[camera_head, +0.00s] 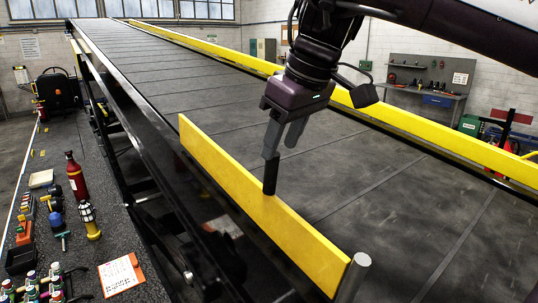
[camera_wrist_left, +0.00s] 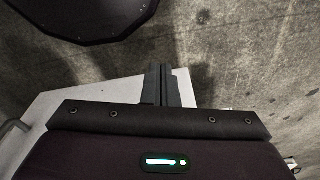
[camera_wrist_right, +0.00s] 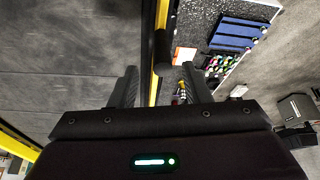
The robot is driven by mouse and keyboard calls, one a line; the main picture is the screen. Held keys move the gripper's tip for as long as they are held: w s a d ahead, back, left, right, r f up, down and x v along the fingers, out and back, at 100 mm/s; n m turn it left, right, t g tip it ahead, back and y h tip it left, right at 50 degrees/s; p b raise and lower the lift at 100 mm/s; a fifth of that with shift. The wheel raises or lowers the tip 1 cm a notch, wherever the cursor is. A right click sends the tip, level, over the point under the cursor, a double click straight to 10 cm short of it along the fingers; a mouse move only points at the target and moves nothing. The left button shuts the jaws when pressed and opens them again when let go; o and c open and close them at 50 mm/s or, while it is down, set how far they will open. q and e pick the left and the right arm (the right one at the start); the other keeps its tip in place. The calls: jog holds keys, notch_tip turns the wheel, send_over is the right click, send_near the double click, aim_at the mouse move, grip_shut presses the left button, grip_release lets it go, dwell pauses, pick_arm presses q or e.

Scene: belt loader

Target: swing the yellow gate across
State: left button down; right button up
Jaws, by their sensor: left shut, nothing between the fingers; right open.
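The yellow gate (camera_head: 255,200) is a long upright yellow board lying along the left edge of the dark belt (camera_head: 400,195). A metal post (camera_head: 355,272) stands at its near end. A black upright peg (camera_head: 270,176) stands at the gate's belt side; it also shows in the right wrist view (camera_wrist_right: 163,48). My right gripper (camera_head: 280,148) is open, pointing down just over the peg. In the right wrist view the peg appears between the two fingers, apparently beyond their tips. My left gripper (camera_wrist_left: 163,72) is shut and empty over grey floor, away from the gate.
A yellow rail (camera_head: 440,130) runs along the belt's far right side. On the left, a dark bench holds a red bottle (camera_head: 76,178), a lantern-like item (camera_head: 88,218), an orange-edged card (camera_head: 120,273) and several small items. The belt surface is clear.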

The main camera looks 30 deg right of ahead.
aim_at(269, 170)
jog(key=shift+w+a+f+p, duration=0.2)
jog(key=shift+a+f+p, duration=0.1)
jog(key=shift+f, duration=0.3)
jog(key=shift+w+a+f+p, duration=0.2)
jog(key=shift+f+p, duration=0.1)
jog(key=shift+f, duration=0.3)
jog(key=x, duration=0.3)
jog(key=p+x, duration=0.1)
jog(key=shift+w+d+f, duration=0.15)
jog(key=shift+w+d, duration=0.15)
jog(key=shift+f, duration=0.15)
jog(key=shift+a, duration=0.15)
jog(key=c, duration=0.3)
pick_arm(q)
jog(key=shift+g, duration=0.3)
jog(key=s, duration=0.1)
jog(key=s+a+r, duration=0.1)
jog(key=s+r, duration=0.1)
jog(key=shift+s+a, duration=0.25)
pick_arm(e)
grip_shut()
